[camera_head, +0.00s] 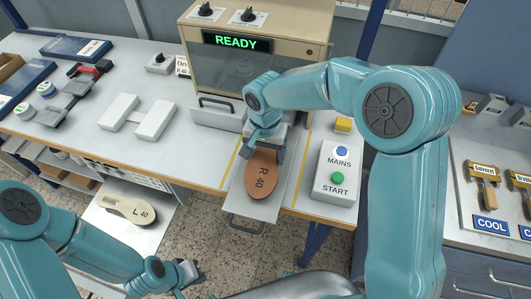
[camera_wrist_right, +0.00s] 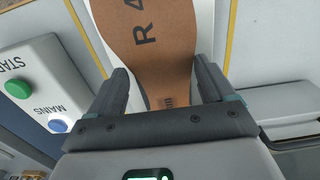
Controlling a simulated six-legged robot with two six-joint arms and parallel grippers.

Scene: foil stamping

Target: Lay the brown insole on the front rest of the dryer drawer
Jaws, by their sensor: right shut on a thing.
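The brown insole (camera_head: 261,184), marked R 40, lies flat or nearly flat over a pale pulled-out drawer plate (camera_head: 270,211) with a handle at its front. My right gripper (camera_head: 268,142) is shut on the insole's rear end. In the right wrist view, the insole (camera_wrist_right: 155,45) runs away from between the two fingers (camera_wrist_right: 165,95). I cannot tell whether the insole touches the plate, and the arm hides the plate's rear. The dryer (camera_head: 240,67) behind shows READY. My left gripper (camera_head: 188,273) is low at the front, away from the insole; its opening is unclear.
A control box (camera_head: 336,174) with MAINS and START buttons stands right of the plate; a yellow block (camera_head: 343,125) is behind it. A cream L 40 piece (camera_head: 127,210) lies on a lower shelf at left. White blocks (camera_head: 155,120) stand on the table.

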